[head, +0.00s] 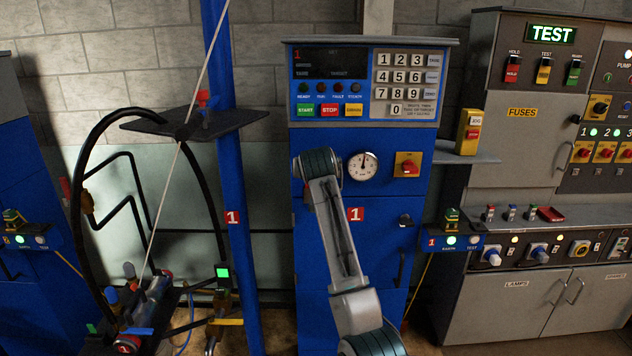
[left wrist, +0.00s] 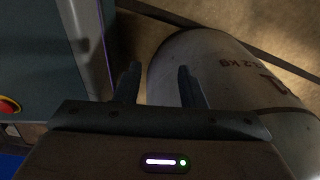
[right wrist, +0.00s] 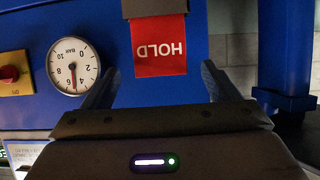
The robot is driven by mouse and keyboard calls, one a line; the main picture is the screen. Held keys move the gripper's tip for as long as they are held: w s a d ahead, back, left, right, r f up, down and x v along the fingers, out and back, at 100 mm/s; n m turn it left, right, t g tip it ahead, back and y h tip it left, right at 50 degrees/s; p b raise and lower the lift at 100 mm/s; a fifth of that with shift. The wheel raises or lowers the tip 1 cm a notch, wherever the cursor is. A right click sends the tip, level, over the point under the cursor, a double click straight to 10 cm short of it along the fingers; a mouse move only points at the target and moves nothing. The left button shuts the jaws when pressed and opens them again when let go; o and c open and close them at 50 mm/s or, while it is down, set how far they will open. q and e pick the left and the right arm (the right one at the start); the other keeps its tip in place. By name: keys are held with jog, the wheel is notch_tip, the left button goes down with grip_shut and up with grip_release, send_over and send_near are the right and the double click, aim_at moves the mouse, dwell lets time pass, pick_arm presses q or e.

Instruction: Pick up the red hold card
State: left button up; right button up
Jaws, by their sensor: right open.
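The red hold card (right wrist: 160,60) shows in the right wrist view against the blue cabinet front, with its word HOLD upside down. A grey piece (right wrist: 155,8) meets its edge at the top of that view. My right gripper (right wrist: 160,88) is open and empty, its two fingers apart. The card lies beyond the gap between them, and neither finger visibly touches it. In the head view my arm covers the card and the right gripper. My left gripper (left wrist: 158,85) is open, its fingers apart in front of a white cylinder (left wrist: 225,75); the head view does not show it.
Beside the card are a round gauge (right wrist: 73,65) and a red knob on a yellow plate (head: 407,165). A blue post (head: 231,200) stands left of the cabinet (head: 385,225). A grey console (head: 515,150) stands to the right. A red button (left wrist: 9,105) is near my left gripper.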

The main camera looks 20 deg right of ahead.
jog(key=shift+p+x, duration=0.6)
jog(key=shift+x, duration=1.4)
jog(key=shift+c, duration=0.2)
jog(key=c, duration=1)
